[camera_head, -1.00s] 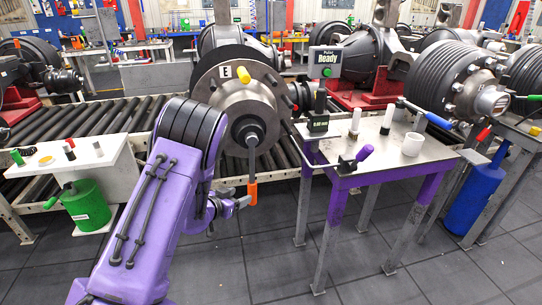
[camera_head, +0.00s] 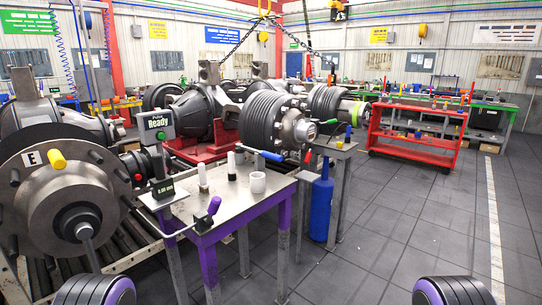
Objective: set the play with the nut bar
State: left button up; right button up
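The large grey hub (camera_head: 62,195) with an "E" label and a yellow peg (camera_head: 57,159) stands at the left. A grey bar (camera_head: 89,252), which looks like the nut bar, hangs down from the socket (camera_head: 78,222) at the hub's centre. Its lower end and handle are hidden behind my arm part. A small readout (camera_head: 162,188) showing 0.00 mm stands at the table's left corner, below a sign (camera_head: 156,126) reading "Ready". Neither gripper is in view; only rounded dark and purple parts of my arms show at the bottom edge.
A purple-legged steel table (camera_head: 232,205) holds a white cup (camera_head: 257,182), two upright white-and-black pieces and a purple-handled tool (camera_head: 208,216). A blue cylinder (camera_head: 321,208) stands beyond it. A red cart (camera_head: 417,135) stands at the right rear. The floor at right is clear.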

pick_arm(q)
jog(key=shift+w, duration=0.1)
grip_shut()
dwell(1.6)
